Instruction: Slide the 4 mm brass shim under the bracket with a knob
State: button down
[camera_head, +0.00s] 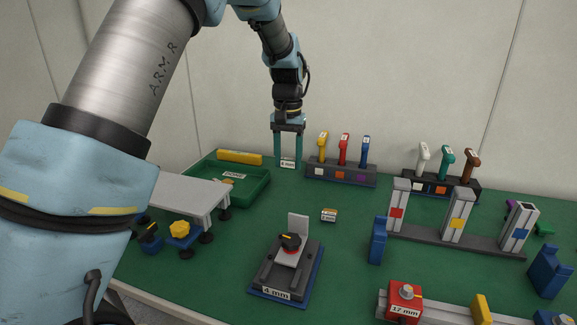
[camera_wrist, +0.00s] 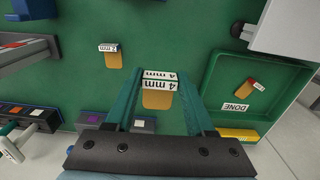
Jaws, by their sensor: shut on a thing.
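My gripper (camera_head: 288,158) is shut on the 4 mm brass shim (camera_head: 288,163), holding it by its white labelled block above the back of the green bench. In the wrist view the shim's brass tongue (camera_wrist: 157,100) shows between the two green fingers (camera_wrist: 160,80). The gap under the bracket cannot be made out.
A 2 mm shim (camera_head: 328,215) lies between gripper and bracket. The green DONE tray (camera_head: 262,187) holds another shim. A rack of coloured-handled tools (camera_head: 340,175) stands right of my gripper. A grey raised table (camera_head: 185,192) is at left, posts (camera_head: 456,215) at right.

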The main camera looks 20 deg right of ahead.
notch_tip(320, 180, down, 6)
jog(key=b, duration=0.4)
jog(key=shift+f+p, duration=1)
jog(key=shift+f, duration=3.75)
jog(key=shift+f, duration=0.3)
jog(key=shift+c, duration=1.3)
grip_release()
jog(key=shift+r, duration=0.1)
jog(key=shift+b, duration=0.3)
